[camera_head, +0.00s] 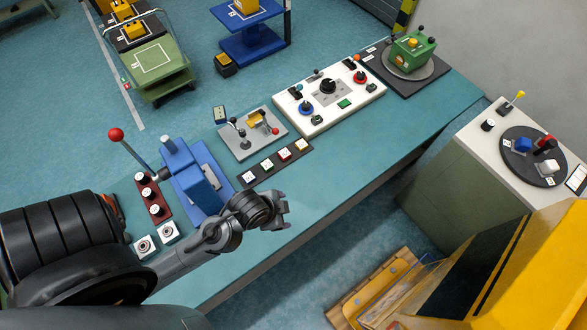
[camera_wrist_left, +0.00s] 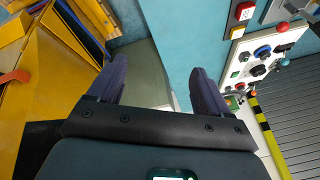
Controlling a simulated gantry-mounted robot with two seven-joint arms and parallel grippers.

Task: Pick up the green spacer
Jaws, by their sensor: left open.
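On the dark strip at the front of the bench, a small block with a green mark (camera_head: 267,165) sits between a blue-marked and a red-marked one in the head view. A flat green block (camera_head: 344,104) lies on the white panel. I cannot tell which of these is the green spacer. My left gripper (camera_head: 283,206) is over the bench's front edge, apart from and nearer than the dark strip. In the left wrist view its two fingers (camera_wrist_left: 158,70) are spread with nothing between them. My right gripper is not in view.
The white panel (camera_head: 300,92) carries knobs and levers. A green box (camera_head: 410,54) sits on a turntable at the far end. The bench front (camera_head: 330,170) is clear.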

